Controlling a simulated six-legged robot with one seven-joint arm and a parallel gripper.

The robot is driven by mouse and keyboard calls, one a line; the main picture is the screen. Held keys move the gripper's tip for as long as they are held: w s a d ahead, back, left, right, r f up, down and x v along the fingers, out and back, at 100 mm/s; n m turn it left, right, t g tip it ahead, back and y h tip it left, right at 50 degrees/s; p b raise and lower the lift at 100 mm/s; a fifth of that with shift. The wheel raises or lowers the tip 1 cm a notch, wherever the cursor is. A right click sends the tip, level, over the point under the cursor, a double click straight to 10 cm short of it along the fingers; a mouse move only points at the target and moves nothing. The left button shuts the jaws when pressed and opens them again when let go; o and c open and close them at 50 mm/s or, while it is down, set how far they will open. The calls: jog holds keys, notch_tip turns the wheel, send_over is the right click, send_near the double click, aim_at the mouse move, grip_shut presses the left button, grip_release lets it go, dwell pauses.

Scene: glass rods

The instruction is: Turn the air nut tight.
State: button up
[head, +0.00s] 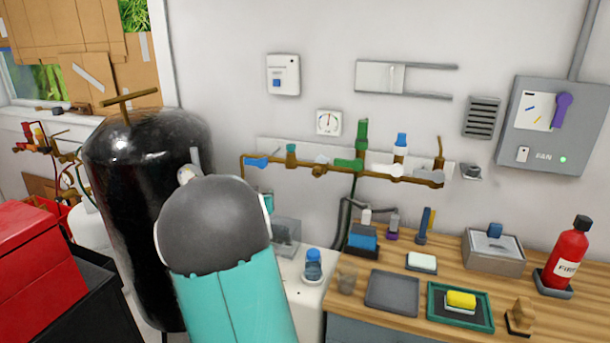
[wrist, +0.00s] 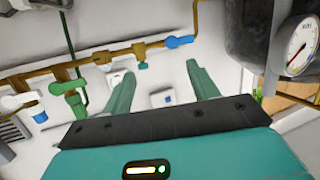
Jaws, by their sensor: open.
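My gripper (wrist: 160,72) is open and empty in the wrist view, its two green fingers apart. That view is turned roughly upside down. The brass air pipe on the wall runs beyond the fingertips, with a blue lever (wrist: 179,41) and a small teal fitting (wrist: 142,58). The teal fitting lies between and past the fingertips, apart from them. I cannot tell for sure which fitting is the air nut. In the head view the pipe shows the blue lever (head: 256,162) and teal fitting (head: 291,150). My arm hides the gripper there.
A large black tank (head: 130,220) stands left, close to my arm; its gauge (wrist: 300,45) shows in the wrist view. A green valve (head: 361,140) sits farther right on the pipe. A wooden bench (head: 455,262) with trays and a fire extinguisher (head: 568,258) is at right.

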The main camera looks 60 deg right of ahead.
aim_at(316, 173)
jog(key=s+d+f+m+g+h, duration=0.2)
jog(key=s+d+g+h, duration=0.2)
jog(key=s+d, duration=0.65)
jog(key=w+d, duration=0.1)
jog(key=d, duration=0.4)
jog(key=w+d, duration=0.1)
jog(key=d, duration=0.3)
jog(key=w+d, duration=0.2)
jog(key=d, duration=0.3)
jog(key=shift+d+f, duration=0.2)
jog(key=shift+d, duration=0.1)
jog(key=c, duration=1)
